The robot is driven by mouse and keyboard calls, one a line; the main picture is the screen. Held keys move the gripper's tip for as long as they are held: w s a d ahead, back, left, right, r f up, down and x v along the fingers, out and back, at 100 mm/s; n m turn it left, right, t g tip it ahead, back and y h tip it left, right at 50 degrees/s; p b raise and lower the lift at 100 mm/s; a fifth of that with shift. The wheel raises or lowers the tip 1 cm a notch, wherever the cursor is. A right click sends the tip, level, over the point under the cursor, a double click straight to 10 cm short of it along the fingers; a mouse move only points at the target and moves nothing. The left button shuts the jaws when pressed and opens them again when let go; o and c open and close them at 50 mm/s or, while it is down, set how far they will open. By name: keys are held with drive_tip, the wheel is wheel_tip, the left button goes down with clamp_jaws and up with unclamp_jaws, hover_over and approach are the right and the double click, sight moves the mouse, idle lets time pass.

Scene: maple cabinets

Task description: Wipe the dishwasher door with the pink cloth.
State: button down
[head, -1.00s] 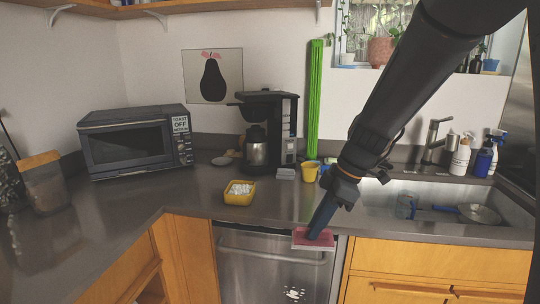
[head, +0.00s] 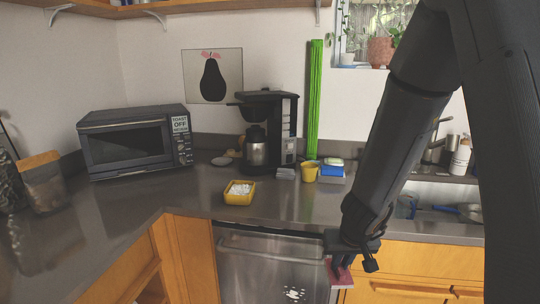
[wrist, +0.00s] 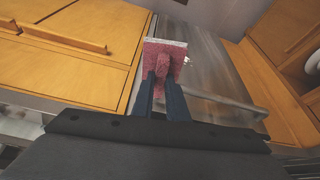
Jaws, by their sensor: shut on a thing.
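The dishwasher door (head: 262,270) is a shut steel front under the counter, with a bar handle near its top. White splotches (head: 294,293) show low on it. My gripper (head: 342,264) is shut on the pink cloth (head: 341,279), in front of the door's right edge and the neighbouring wooden cabinet. In the wrist view, the cloth (wrist: 167,60) is pinched between my dark blue fingers (wrist: 160,92), with the steel door (wrist: 215,72) to its right. A small white patch shows beside the cloth there. I cannot tell whether the cloth touches the door.
Wooden cabinet fronts (head: 415,258) adjoin the door on the right. The counter above carries a yellow tub (head: 239,198), a coffee maker (head: 270,125), a toaster oven (head: 135,142) and a yellow cup (head: 309,174). My arm hides part of the sink.

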idle(0.4)
drive_tip(key=w+r+n, duration=0.1)
drive_tip(key=w+r, duration=0.1)
drive_tip(key=w+r+n+y, duration=0.1)
drive_tip(key=w+r+n, duration=0.1)
drive_tip(key=w+r, duration=0.1)
drive_tip(key=shift+w+r+n, duration=0.15)
drive_tip(key=shift+r+n, duration=0.05)
drive_tip(key=shift+n, duration=0.1)
drive_tip(key=shift+a, duration=0.1)
